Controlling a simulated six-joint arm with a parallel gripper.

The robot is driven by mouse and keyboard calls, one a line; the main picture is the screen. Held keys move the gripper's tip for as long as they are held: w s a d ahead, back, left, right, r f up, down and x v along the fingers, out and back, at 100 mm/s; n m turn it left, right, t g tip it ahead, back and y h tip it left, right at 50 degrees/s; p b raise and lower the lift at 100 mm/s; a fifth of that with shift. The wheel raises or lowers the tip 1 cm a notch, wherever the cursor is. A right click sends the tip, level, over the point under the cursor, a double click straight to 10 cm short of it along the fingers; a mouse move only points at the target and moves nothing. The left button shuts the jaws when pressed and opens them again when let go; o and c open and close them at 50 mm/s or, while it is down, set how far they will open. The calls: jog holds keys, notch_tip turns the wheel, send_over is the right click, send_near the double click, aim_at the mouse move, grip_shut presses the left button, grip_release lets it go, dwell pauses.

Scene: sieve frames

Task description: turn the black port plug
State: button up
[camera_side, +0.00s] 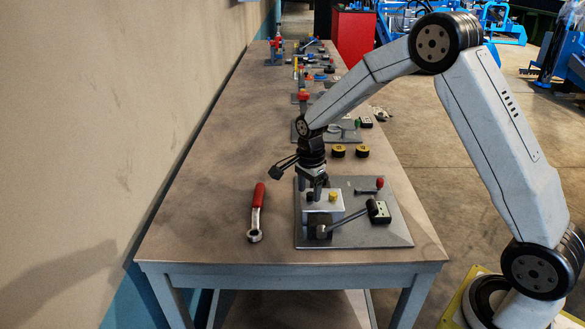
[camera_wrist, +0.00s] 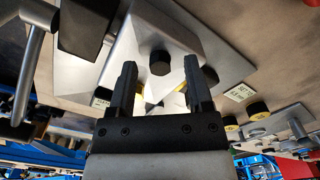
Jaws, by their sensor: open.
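My gripper (camera_side: 317,193) points down over the pale block (camera_side: 326,206) on the grey base plate (camera_side: 378,233) near the table's front end. In the wrist view my gripper (camera_wrist: 160,78) has its two fingers apart, with nothing held. The black port plug (camera_wrist: 160,62) is a short round dark cap on the light block. It appears between the fingertips in that view, with a gap to each finger. In the side view the fingers partly cover it. A yellow knob (camera_side: 333,196) sits on the block just right of my fingers.
A lever with a black box (camera_side: 379,211) and a red-knobbed handle (camera_side: 379,184) are on the same plate. A red-handled wrench (camera_side: 257,212) lies left of the plate. Two black-and-yellow caps (camera_side: 350,152) stand behind.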

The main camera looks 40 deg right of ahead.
jog(key=shift+f, duration=0.5)
grip_shut()
jog(key=shift+n, duration=0.3)
jog(key=n, duration=0.5)
jog(key=shift+s, duration=0.15)
jog(key=n, duration=0.6)
jog(key=shift+s+d, duration=0.1)
jog(key=shift+d, duration=0.05)
dwell(0.3)
